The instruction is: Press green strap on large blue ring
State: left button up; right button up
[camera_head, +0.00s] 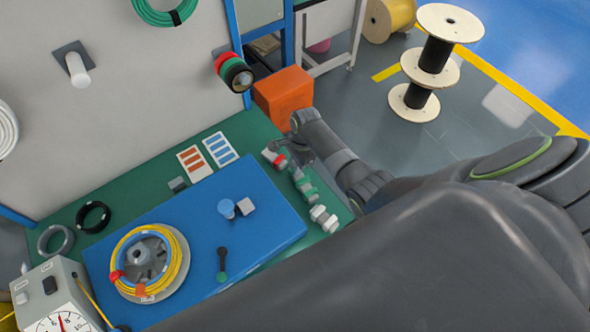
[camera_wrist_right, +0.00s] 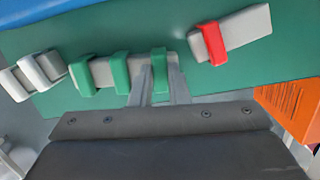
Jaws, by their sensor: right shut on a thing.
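Several green straps sit on a grey block (camera_wrist_right: 100,72) at the table's right edge. My right gripper (camera_wrist_right: 160,82) has its two fingers on either side of the end green strap (camera_wrist_right: 160,58), shut on it at the block. In the head view, the gripper (camera_head: 290,155) is small and partly hidden among the strap blocks; other green straps (camera_head: 303,181) show beside it. My left gripper is not in view.
A red strap (camera_wrist_right: 213,43) on a grey block and white straps (camera_wrist_right: 38,70) flank the green ones. An orange box (camera_head: 284,94) stands beyond the green table.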

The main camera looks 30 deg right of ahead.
jog(key=shift+r+p, duration=2.7)
jog(key=shift+r, duration=1.25)
